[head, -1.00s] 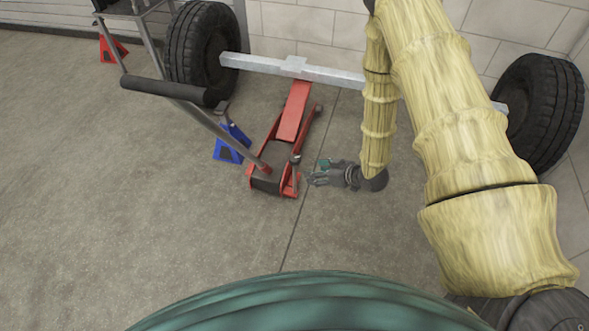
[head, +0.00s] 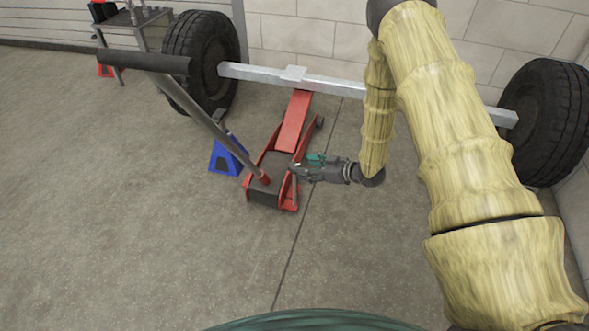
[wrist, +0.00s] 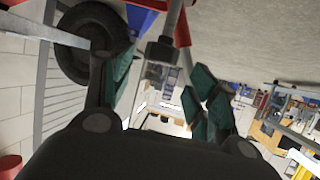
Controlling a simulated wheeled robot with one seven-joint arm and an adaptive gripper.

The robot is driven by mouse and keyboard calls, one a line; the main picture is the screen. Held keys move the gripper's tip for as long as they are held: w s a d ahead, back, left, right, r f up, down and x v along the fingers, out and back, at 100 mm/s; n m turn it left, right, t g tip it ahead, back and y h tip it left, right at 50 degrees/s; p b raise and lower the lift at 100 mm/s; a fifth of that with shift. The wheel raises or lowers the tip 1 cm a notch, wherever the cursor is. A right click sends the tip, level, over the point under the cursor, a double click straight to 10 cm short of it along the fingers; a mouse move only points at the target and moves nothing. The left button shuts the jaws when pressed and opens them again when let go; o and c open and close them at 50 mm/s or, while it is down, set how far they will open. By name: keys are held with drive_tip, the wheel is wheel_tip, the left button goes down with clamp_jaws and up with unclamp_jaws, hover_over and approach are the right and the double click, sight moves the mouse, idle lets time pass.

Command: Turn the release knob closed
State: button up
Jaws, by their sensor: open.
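A red floor jack (head: 296,120) stands on the floor with its long dark handle (head: 200,112) leaning up to the left. My gripper (head: 296,168) is at the right side of the jack's rear end, pointing left toward it. It is open, with teal-padded fingers spread apart in the wrist view (wrist: 168,75). A dark knob (wrist: 160,53) on a short stem shows between the fingers in the wrist view; I cannot tell whether they touch it.
A grey axle beam (head: 330,82) crosses beyond the jack, between a left tyre (head: 203,62) and a right tyre (head: 553,122). A blue jack stand (head: 227,156) is left of the jack. A metal cart (head: 135,22) stands at the back left. The front floor is clear.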

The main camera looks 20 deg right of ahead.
sight(296, 166)
drive_tip(key=shift+b+x, duration=1)
drive_tip(key=shift+x, duration=2.1)
drive_tip(key=c, duration=1)
